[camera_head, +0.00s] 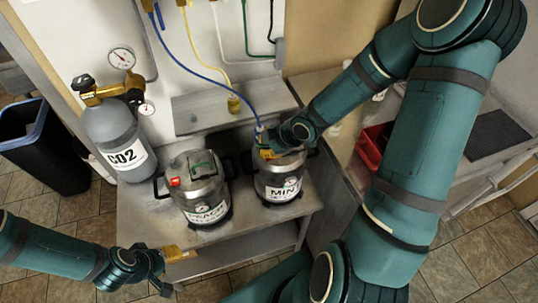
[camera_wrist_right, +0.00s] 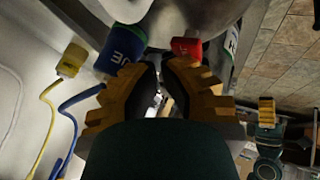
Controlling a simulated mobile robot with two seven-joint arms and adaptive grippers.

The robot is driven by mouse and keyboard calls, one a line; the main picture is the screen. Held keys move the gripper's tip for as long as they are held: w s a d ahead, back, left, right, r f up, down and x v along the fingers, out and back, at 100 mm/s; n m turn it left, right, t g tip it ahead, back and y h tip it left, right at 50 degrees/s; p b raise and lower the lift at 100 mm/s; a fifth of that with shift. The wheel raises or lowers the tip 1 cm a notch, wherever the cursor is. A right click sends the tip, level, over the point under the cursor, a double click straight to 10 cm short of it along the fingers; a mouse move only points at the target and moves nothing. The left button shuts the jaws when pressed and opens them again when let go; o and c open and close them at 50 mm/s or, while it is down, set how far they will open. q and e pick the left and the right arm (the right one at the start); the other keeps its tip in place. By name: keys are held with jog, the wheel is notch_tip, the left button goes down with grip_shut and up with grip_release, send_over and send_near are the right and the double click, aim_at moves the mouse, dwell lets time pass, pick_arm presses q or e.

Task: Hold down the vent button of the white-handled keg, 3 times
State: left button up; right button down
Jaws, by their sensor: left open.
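Two metal kegs stand on a steel bench in the head view. The right keg (camera_head: 277,183) reads "MINT". My right gripper (camera_head: 268,152) is over the right keg's top, hiding much of its lid, any white handle and the vent button. In the right wrist view, my right gripper's yellow fingers (camera_wrist_right: 160,75) have a narrow gap; a red cap (camera_wrist_right: 188,47) and blue cap (camera_wrist_right: 122,47) lie beyond. My left gripper (camera_head: 180,254) is open and empty before the bench.
A grey CO2 cylinder (camera_head: 112,135) with gauges stands left of the kegs. Blue (camera_head: 205,68) and yellow (camera_head: 222,58) hoses hang from the wall. A red crate (camera_head: 372,147) is at right. A dark bin (camera_head: 45,150) stands on the floor at left.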

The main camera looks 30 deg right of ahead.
jog(key=shift+f+b, duration=0.3)
jog(key=shift+f, duration=0.1)
jog(key=shift+r, duration=0.15)
dwell(0.4)
jog(key=shift+r+p, duration=0.9)
jog(key=shift+p, duration=0.15)
notch_tip(320, 180, up, 5)
jog(key=p, duration=0.5)
